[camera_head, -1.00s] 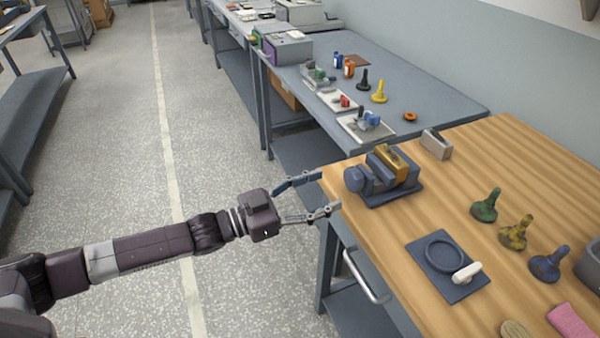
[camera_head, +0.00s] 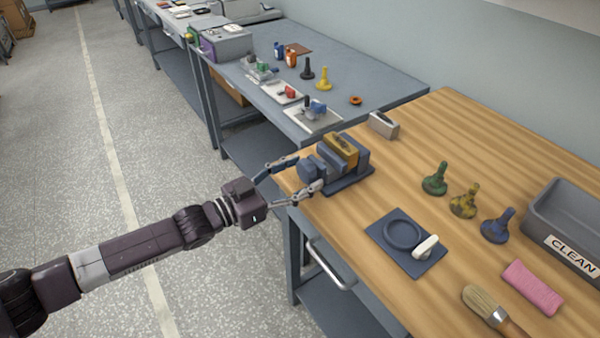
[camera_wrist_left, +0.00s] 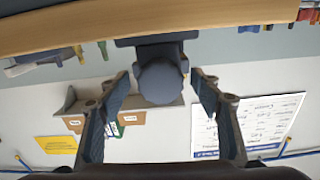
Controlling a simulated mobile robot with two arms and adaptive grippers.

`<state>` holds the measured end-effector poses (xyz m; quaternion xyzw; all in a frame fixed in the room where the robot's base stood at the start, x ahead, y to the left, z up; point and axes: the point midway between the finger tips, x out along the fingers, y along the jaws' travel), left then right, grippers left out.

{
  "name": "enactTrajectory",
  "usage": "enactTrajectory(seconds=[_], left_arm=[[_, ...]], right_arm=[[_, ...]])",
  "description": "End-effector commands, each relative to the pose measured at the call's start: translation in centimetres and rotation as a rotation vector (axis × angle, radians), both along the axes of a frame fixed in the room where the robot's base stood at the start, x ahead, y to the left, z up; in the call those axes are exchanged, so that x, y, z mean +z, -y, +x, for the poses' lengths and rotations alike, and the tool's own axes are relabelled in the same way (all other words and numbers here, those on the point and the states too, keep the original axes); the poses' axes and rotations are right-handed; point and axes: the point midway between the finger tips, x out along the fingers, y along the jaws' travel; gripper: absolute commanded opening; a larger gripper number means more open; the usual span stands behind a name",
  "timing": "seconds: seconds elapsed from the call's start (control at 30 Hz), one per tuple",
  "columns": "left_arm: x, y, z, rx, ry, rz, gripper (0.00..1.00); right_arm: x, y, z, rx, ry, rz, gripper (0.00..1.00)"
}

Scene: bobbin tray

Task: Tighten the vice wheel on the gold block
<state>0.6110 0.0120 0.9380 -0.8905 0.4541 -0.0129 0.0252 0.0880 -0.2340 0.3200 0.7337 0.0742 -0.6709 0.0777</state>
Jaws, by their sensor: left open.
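The vice (camera_head: 348,176) is blue-grey and sits at the table's near left corner. The gold block (camera_head: 341,150) is between its jaws. The vice wheel (camera_head: 311,168) is a dark blue-grey round knob on the vice's left side, facing my left gripper (camera_head: 307,172). In the left wrist view the wheel (camera_wrist_left: 160,82) shows between the two open fingertips, with a gap on each side. My left gripper is open and empty. The gold block cannot be made out in the left wrist view. My right gripper is not in view.
Green (camera_head: 435,180), yellow (camera_head: 465,203) and blue (camera_head: 497,227) bobbin-like pieces stand right of the vice. A dark plate (camera_head: 412,265) with a ring lies in front. A grey CLEAN bin (camera_head: 563,237), pink cloth (camera_head: 533,287) and brush (camera_head: 482,300) lie to the right.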

Motion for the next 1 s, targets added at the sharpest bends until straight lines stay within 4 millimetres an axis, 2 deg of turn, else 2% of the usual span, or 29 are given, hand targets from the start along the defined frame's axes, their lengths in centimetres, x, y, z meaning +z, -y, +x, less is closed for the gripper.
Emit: enactTrajectory(seconds=[0.23, 0.6, 1.0], left_arm=[[-0.03, 0.02, 0.05, 0.0, 0.0, 0.0, 0.57], [-0.02, 0.0, 0.04, 0.001, 0.001, 0.001, 0.17], [-0.04, -0.01, 0.05, 0.001, 0.08, 0.059, 0.17]], right_arm=[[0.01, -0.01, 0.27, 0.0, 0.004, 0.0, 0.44], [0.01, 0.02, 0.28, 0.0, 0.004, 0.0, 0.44], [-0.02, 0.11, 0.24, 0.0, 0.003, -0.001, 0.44]])
